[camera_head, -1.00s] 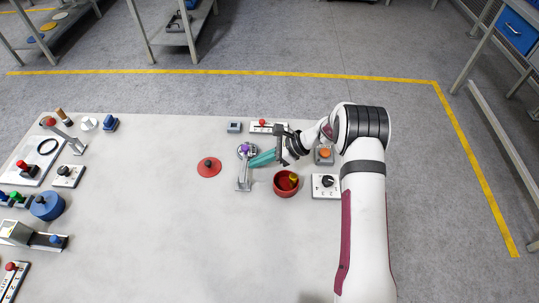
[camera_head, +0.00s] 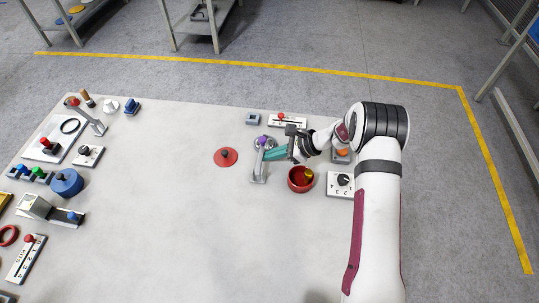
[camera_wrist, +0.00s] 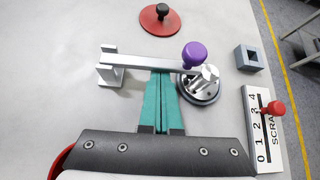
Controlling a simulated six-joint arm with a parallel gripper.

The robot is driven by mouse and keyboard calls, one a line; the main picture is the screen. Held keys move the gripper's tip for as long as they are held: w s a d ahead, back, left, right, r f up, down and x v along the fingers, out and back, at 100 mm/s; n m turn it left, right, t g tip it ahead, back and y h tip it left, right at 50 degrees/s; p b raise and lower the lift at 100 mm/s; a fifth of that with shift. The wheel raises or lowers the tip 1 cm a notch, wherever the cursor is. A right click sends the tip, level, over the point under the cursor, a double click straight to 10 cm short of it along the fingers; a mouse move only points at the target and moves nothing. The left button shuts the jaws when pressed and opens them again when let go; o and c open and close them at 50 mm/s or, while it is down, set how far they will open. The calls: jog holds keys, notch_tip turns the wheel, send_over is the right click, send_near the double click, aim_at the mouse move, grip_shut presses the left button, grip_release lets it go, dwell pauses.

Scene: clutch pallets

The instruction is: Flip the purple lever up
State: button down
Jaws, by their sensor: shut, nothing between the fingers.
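The purple lever's knob (camera_wrist: 194,53) sits at the right end of a grey metal bar (camera_wrist: 145,61) in the wrist view. The bar runs left to an upright bracket (camera_wrist: 108,70). Beside the knob, a metal post stands on a round base (camera_wrist: 203,90). In the head view, the purple knob (camera_head: 263,140) is just beyond my gripper (camera_head: 268,155). My gripper's teal fingers are shut together and empty. Their tips (camera_wrist: 160,74) are at the bar, between bracket and knob, and partly hidden by it. I cannot tell whether they touch the bar.
A red bowl (camera_head: 290,183) stands close below my gripper. A red disc with a black knob (camera_head: 226,157) lies left of the lever. A red-handled slider panel (camera_wrist: 265,130) and a grey square block (camera_wrist: 249,58) are to the right. The middle of the table is clear.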

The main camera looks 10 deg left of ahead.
jog(key=shift+s+r+n+t, duration=0.2)
jog(key=shift+r+n+t, duration=0.5)
jog(key=shift+r+t, duration=0.3)
jog(key=shift+s+r+n+t, duration=0.35)
jog(key=shift+r+n+t, duration=0.25)
jog(key=shift+t, duration=0.5)
jog(key=shift+s+r+y, duration=0.3)
jog(key=shift+s+r, duration=0.2)
jog(key=shift+r, duration=0.1)
jog(key=shift+s+r, duration=0.35)
jog(key=shift+s, duration=0.15)
jog(key=shift+s+a+r, duration=0.1)
jog(key=shift+s, duration=0.1)
jog(key=s+d+r, duration=0.1)
jog(key=d, duration=0.1)
jog(key=s+d+r, duration=0.1)
jog(key=s+d, duration=0.1)
jog(key=d, duration=0.1)
jog(key=s+d, duration=0.2)
jog(key=d, duration=0.1)
jog(key=shift+d+r, duration=0.15)
jog(key=shift+r, duration=0.25)
